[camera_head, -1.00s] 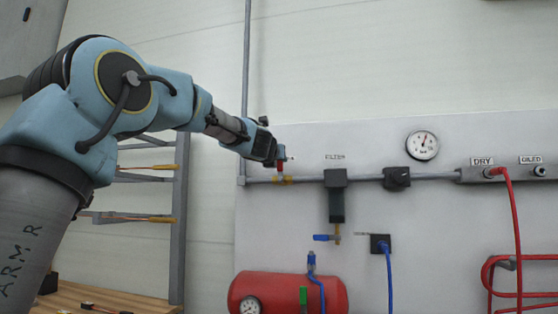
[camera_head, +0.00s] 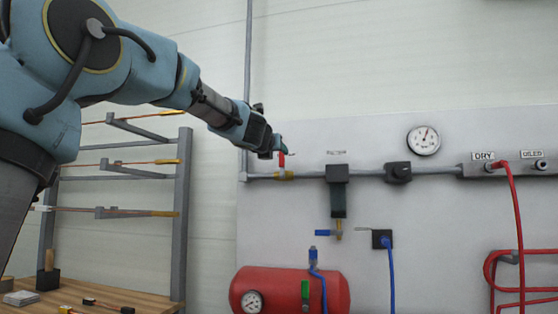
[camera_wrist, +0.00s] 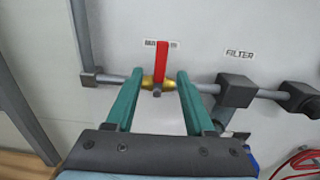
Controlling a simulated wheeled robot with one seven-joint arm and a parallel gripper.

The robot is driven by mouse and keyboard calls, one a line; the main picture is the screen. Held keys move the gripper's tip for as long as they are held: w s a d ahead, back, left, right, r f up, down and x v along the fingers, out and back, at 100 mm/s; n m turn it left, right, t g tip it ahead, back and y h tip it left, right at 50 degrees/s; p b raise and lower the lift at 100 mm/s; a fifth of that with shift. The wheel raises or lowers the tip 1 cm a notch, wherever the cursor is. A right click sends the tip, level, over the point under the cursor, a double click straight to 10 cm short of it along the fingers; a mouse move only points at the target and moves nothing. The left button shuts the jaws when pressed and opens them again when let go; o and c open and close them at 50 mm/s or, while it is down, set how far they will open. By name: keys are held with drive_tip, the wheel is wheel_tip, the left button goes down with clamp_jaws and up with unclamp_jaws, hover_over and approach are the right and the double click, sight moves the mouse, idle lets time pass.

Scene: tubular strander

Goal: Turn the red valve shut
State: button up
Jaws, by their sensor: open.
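The red valve handle (camera_wrist: 161,60) stands upright, in line across the grey pipe, on a brass valve body (camera_wrist: 149,83) in the wrist view. In the head view the red handle (camera_head: 282,160) shows just beside my gripper's tip, above the brass body (camera_head: 284,175). My gripper (camera_wrist: 156,82) has two green fingers spread apart, one on each side of the valve, with the handle between them in the picture. I cannot tell how far the fingertips are from the handle. In the head view my gripper (camera_head: 277,152) is partly hidden by its own wrist.
The pipe (camera_head: 312,175) runs right to a filter (camera_head: 337,190), a black regulator (camera_head: 398,172) and the DRY outlet with a red hose (camera_head: 513,225). A red tank (camera_head: 290,292) sits below. A rack (camera_head: 180,215) and wooden bench (camera_head: 130,300) stand left.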

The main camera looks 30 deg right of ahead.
drive_tip(key=b+v, duration=0.1)
drive_tip(key=v, duration=0.4)
idle(0.4)
drive_tip(key=w+a+f+m+g+y+p, duration=0.25)
drive_tip(key=a+f+m, duration=0.55)
drive_tip(key=f, duration=0.4)
drive_tip(key=w+a+f+m+g+y+p, duration=0.2)
drive_tip(key=a+f+m+y+p, duration=0.2)
drive_tip(key=a+f+m, duration=0.6)
drive_tip(key=s+a+f+m+g+y+p, duration=0.2)
drive_tip(key=s+a+f+m, duration=0.3)
drive_tip(key=s+a+f, duration=0.4)
drive_tip(key=s+a+f+m+g+y+p, duration=0.2)
drive_tip(key=s+a+f+m+g, duration=0.3)
drive_tip(key=s+a+f, duration=0.5)
drive_tip(key=a+f+y, duration=0.1)
drive_tip(key=a, duration=0.3)
drive_tip(key=shift+a+f+m+p, duration=0.25)
drive_tip(key=shift+m+p, duration=0.15)
drive_tip(key=shift+y, duration=0.25)
